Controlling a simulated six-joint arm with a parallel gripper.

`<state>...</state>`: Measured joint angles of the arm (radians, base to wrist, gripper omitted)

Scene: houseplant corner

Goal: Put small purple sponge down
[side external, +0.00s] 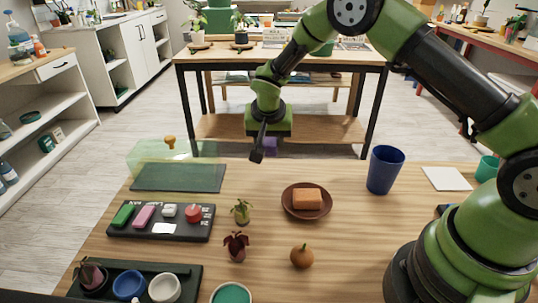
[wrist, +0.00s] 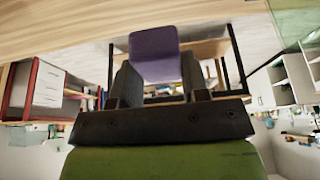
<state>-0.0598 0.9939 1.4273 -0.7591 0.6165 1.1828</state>
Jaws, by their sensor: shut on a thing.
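The small purple sponge (wrist: 155,45) is between the two dark fingers of my gripper (wrist: 157,72) in the wrist view. Its far end sticks out past the fingertips. In the side view the sponge (side external: 271,145) is partly hidden behind a dark finger of my gripper (side external: 263,149). My gripper is shut on it and holds it in the air, near the far edge of the wooden table (side external: 350,245).
A brown saucer (side external: 327,208) with an orange block (side external: 308,198) and a blue cup (side external: 385,170) stand to the right. A black tray (side external: 160,235) with several small items, a dark mat (side external: 178,178) and a clear cover (side external: 150,152) lie left. Small plants (side external: 241,211) stand mid-table.

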